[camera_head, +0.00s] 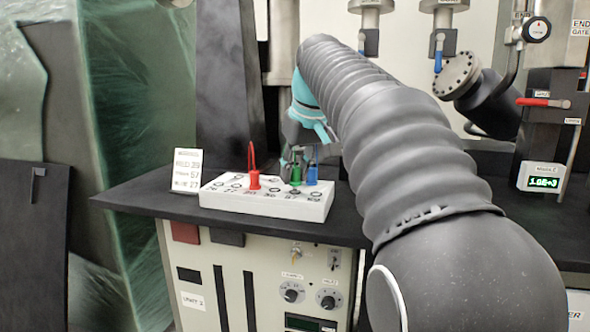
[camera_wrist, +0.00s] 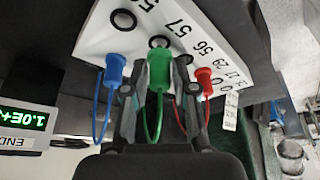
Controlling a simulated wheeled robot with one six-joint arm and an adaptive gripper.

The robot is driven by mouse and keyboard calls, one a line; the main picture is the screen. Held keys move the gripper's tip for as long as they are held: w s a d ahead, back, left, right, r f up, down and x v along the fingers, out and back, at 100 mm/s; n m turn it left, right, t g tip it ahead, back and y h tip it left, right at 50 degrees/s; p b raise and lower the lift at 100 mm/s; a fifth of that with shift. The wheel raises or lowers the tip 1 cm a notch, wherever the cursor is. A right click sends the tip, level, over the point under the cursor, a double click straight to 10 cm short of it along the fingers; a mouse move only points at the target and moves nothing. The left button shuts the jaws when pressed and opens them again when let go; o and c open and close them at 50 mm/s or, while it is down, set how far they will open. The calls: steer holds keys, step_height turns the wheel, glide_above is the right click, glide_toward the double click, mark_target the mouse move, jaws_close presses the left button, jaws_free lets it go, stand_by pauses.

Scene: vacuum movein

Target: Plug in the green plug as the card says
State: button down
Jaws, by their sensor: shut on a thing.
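The green plug (camera_head: 296,174) is upright at the right part of the white socket block (camera_head: 225,201). My gripper (camera_head: 291,160) is shut on it from above; the wrist view shows the green plug (camera_wrist: 160,75) between the two fingertips (camera_wrist: 158,88), its cable looping back. A dark round hole (camera_wrist: 159,42) shows just past the green plug, near the label 57. I cannot tell whether the plug tip is in a hole. The white card (camera_head: 187,171) stands behind the block's left end; its middle line seems to read 57, the small words are blurred.
The red plug (camera_head: 254,180) stands on the block left of the green plug, its cable rising. The blue plug (camera_head: 312,175) stands close on the right. The block sits on a dark bench top (camera_head: 140,196) above a control cabinet (camera_head: 250,275). A pressure display (camera_head: 543,183) is at the right.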

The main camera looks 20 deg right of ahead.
steer(key=shift+f+b, duration=0.55)
steer(key=shift+f, duration=0.2)
stand_by(0.4)
steer(key=c, duration=0.8)
jaws_free()
steer(key=shift+c, duration=0.2)
steer(key=v, duration=1.2)
